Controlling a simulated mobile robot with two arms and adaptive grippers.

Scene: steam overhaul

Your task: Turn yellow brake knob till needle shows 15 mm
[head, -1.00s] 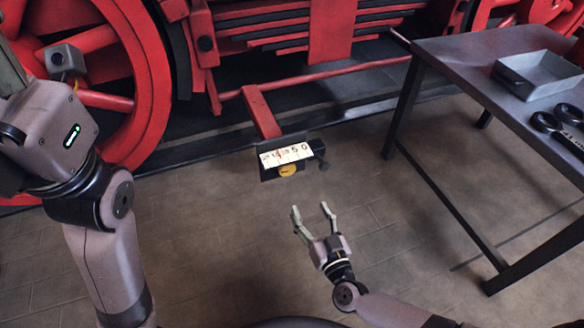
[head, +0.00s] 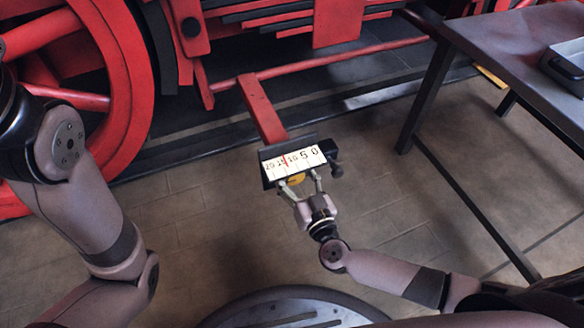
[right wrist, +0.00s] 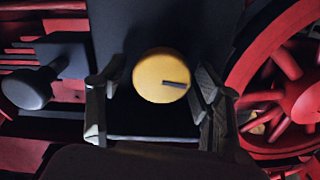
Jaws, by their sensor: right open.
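The yellow brake knob (head: 296,179) sits on the lower front of the gauge box, partly hidden by my right gripper in the head view. In the right wrist view the yellow knob (right wrist: 158,72) is round with a dark mark pointing right. The white scale (head: 306,158) reads 20 to 0 from left to right. Its red needle (head: 285,160) stands close to the 15, between the 15 and 10 labels; the exact value is hard to read. My right gripper (head: 299,184) is open, its fingers on either side of the knob with small gaps. My left gripper is out of view.
A black side knob (head: 335,170) sticks out right of the gauge box. A red bar (head: 262,110) runs from the box to the locomotive behind. A dark table (head: 510,60) with a tray (head: 568,56) stands at right. The floor around is clear.

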